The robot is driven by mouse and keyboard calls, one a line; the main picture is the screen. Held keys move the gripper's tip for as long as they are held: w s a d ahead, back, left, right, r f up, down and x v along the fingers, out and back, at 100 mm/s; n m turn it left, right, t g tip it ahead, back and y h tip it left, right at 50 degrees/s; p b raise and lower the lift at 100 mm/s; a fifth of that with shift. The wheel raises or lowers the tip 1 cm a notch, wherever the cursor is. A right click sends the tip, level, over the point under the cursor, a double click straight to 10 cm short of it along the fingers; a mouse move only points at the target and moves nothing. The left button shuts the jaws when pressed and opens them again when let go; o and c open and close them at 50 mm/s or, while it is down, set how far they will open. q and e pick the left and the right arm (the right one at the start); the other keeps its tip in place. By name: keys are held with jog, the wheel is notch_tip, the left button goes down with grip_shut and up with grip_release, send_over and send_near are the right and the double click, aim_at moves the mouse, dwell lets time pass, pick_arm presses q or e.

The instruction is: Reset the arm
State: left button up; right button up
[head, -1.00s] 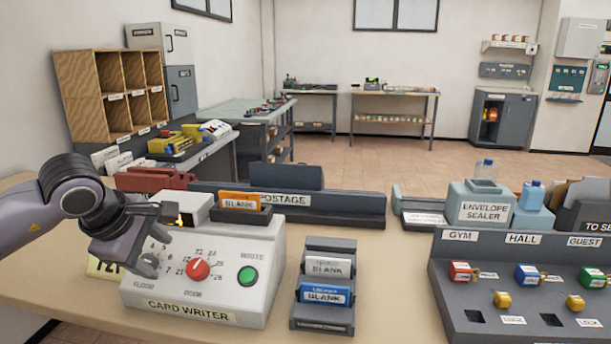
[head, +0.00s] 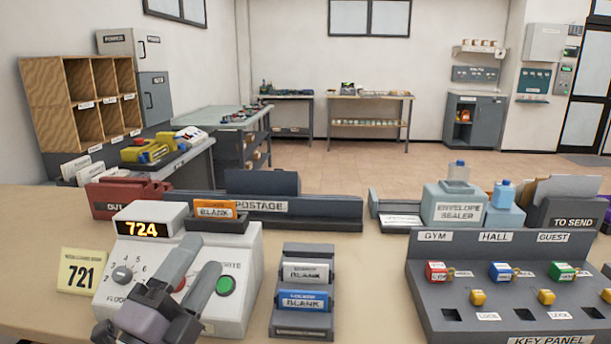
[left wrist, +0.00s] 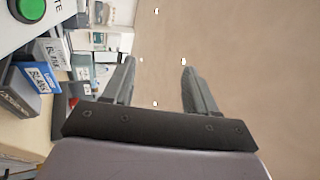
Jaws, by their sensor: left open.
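My left gripper (head: 201,256) is open and empty in front of the card writer (head: 243,258). Its two fingers stand apart and hide most of the red dial and the label on the front. The card writer's display (head: 147,229) reads 724, and the green button (head: 226,286) shows right of the fingers. In the left wrist view my open gripper (left wrist: 157,62) has nothing between its fingers; the green button (left wrist: 29,8) is at the top left. My right gripper is not in view.
A yellow 721 card (head: 80,271) stands left of the writer. An orange blank card (head: 215,209) sits in the slot behind it. A rack (head: 303,331) with blank cards stands to the right, then the key panel (head: 520,325). Some counter between them is bare.

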pick_arm(q)
jog(key=s+a+f+n+g+y, duration=0.3)
jog(key=a+f+n+g+y, duration=0.15)
jog(key=f+n, duration=0.35)
jog(key=s+a+f+n+g+y, duration=0.35)
jog(key=f+n+y, duration=0.2)
jog(key=f, duration=0.45)
jog(key=s+f+n+g+h, duration=0.2)
jog(key=s+f+n+g, duration=0.4)
jog(key=s+f+g, duration=0.75)
jog(key=shift+w+d+f+m+t+h+p, duration=0.1)
jog(key=shift+w+d+f+t+h+p, duration=0.35)
jog(key=shift+t+p, duration=0.95)
jog(key=shift+w+d+f+m+t+h+p, duration=0.1)
jog(key=shift+w+d+f+t+h+p, duration=0.4)
jog(key=shift+t, duration=1.65)
jog(key=shift+w+d+f+m+t+h+p, duration=0.1)
jog(key=shift+w+t+h+p, duration=0.35)
jog(key=shift+t+p, duration=1.05)
jog(key=shift+w+t+b, duration=0.2)
jog(key=shift+t+b, duration=0.2)
